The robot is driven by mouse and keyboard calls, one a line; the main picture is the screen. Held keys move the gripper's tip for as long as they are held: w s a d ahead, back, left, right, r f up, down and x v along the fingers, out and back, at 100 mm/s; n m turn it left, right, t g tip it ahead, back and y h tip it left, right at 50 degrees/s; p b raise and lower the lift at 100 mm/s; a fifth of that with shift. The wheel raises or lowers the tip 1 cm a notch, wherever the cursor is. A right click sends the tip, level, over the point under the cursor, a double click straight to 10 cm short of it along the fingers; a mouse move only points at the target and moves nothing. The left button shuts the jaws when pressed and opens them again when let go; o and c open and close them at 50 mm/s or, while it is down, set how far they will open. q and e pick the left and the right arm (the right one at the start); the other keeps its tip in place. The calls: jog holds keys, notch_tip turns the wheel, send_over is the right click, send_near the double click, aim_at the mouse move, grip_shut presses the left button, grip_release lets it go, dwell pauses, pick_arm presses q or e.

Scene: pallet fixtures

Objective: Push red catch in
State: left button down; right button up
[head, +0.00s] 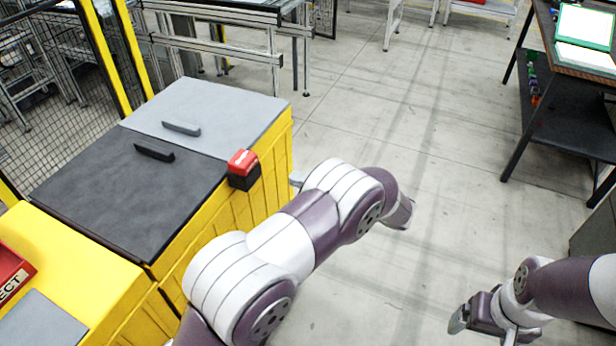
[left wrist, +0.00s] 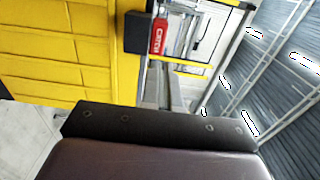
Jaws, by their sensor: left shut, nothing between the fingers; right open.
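The red catch (head: 242,162) sits on top of a black block (head: 244,181) at the upper edge of the yellow cabinet's side. In the left wrist view the red catch (left wrist: 159,36), with white lettering, stands out beside its black block (left wrist: 137,33). My left gripper (head: 297,179) is mostly hidden behind my own wrist; only a small grey part shows, to the right of the catch and apart from it. It is shut and empty. My right gripper (head: 466,316) is open and empty at the lower right, over the floor, far from the catch.
A red box (head: 12,272) is at the left edge. A dark table (head: 575,115) stands at the right. The middle floor is clear.

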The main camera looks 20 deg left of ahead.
aim_at(251, 164)
pick_arm(q)
jog(key=a, duration=0.2)
jog(key=a+p, duration=0.1)
jog(key=a, duration=0.2)
jog(key=a+p, duration=0.1)
jog(key=a, duration=0.2)
jog(key=shift+w+a+r, duration=0.1)
jog(key=shift+w+r, duration=0.05)
jog(key=shift+w, duration=0.2)
jog(key=shift+a+p, duration=0.35)
jog(key=shift+a, duration=0.3)
jog(key=a+p, duration=0.1)
jog(key=a, duration=0.2)
jog(key=shift+w+a, duration=0.15)
jog(key=shift+a, duration=0.05)
jog(key=shift+d, duration=0.15)
